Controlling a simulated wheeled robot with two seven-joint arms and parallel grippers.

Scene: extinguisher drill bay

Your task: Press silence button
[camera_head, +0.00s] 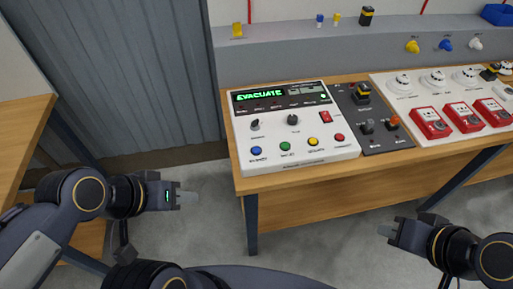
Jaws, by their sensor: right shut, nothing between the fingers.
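A white control panel (300,163) stands on the wooden bench, its green display reading EVACUATE. Along its front edge are a blue button (256,151), a green button (285,146), a yellow button (313,142) and a red button (339,138). Their labels are too small to read surely, so I cannot tell which is the silence button. My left gripper (188,198) is left of the bench, apart from the panel; its finger gap does not show. My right gripper (386,231) is shut and empty, in front of the bench, apart from everything.
A dark module (383,143) with knobs adjoins the panel on the right. Red call points (431,123) and white detectors (399,83) stand on a board farther right. The bench's front edge (300,178) lies between my grippers and the panel. Floor space in front is free.

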